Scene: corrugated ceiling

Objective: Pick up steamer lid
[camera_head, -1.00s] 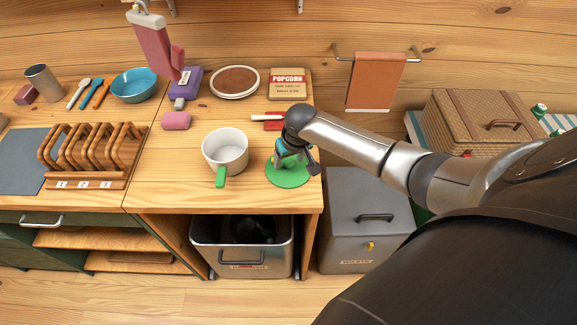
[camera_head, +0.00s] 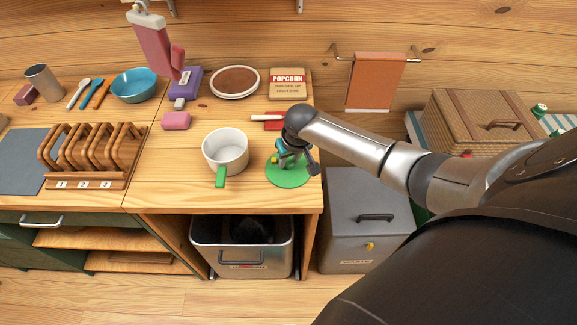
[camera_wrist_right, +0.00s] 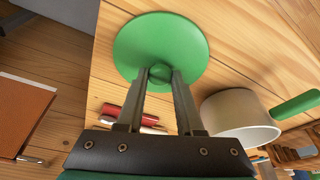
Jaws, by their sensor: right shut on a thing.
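The steamer lid (camera_head: 288,178) is a flat green disc lying at the front right of the wooden counter. It also shows in the right wrist view (camera_wrist_right: 160,35), where a small round green knob sits between the fingertips. My right gripper (camera_head: 290,158) is above the lid, and in the wrist view its two fingers (camera_wrist_right: 160,75) are shut on the knob. The lid appears to rest on the counter; I cannot tell any gap. In the head view my wrist hides part of the lid. My left gripper is not in view.
A white pot with a green handle (camera_head: 226,150) stands just left of the lid. Red and white pens (camera_head: 272,125) lie behind it, near the popcorn packet (camera_head: 288,85). A grey bin (camera_head: 365,225) stands below, right of the counter edge.

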